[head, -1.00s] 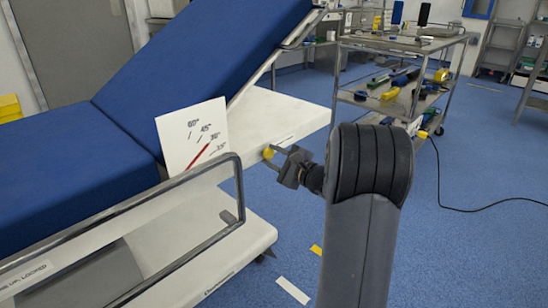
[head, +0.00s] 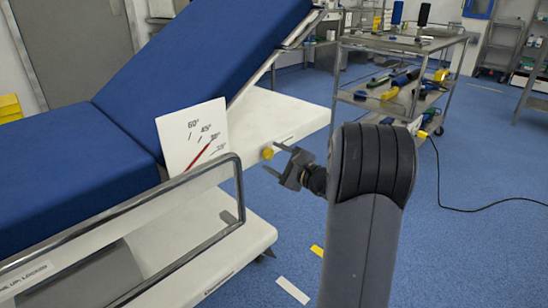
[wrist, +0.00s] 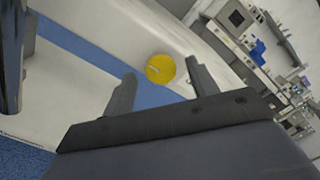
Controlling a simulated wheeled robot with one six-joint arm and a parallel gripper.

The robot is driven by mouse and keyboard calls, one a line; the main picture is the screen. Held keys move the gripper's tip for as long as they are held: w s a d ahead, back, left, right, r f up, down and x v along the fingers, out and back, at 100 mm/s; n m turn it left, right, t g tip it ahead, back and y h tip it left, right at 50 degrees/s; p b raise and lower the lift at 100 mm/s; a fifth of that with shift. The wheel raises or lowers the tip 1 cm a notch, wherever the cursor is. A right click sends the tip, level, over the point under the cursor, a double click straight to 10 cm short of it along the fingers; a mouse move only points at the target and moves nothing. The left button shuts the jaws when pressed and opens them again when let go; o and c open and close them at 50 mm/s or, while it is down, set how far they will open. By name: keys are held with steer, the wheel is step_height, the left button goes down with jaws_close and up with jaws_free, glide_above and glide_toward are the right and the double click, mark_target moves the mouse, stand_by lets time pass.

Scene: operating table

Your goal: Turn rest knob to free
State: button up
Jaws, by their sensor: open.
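The yellow knob (head: 267,153) sits on the white side of the table frame, below the raised blue backrest. In the wrist view the round yellow knob (wrist: 160,68) shows a pale mark on its face. My gripper (head: 281,160) is open and empty, just right of the knob and apart from it. In the wrist view my gripper's two fingers (wrist: 160,82) stand on either side of and short of the knob. An angle card (head: 192,138) with a red pointer stands beside the backrest; the pointer lies near the 30° mark.
A metal side rail (head: 140,222) runs along the near left of the table, with a label at its lower left. A steel trolley (head: 400,110) with several tools stands behind at right. A cable lies on the blue floor (head: 480,240), which is otherwise mostly clear at right.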

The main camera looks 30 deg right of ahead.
steer(key=p+v, duration=0.2)
steer(key=v, duration=0.8)
steer(key=shift+p, duration=0.3)
steer(key=b+x, duration=0.3)
steer(key=x, duration=0.8)
steer(key=shift+s, duration=0.1)
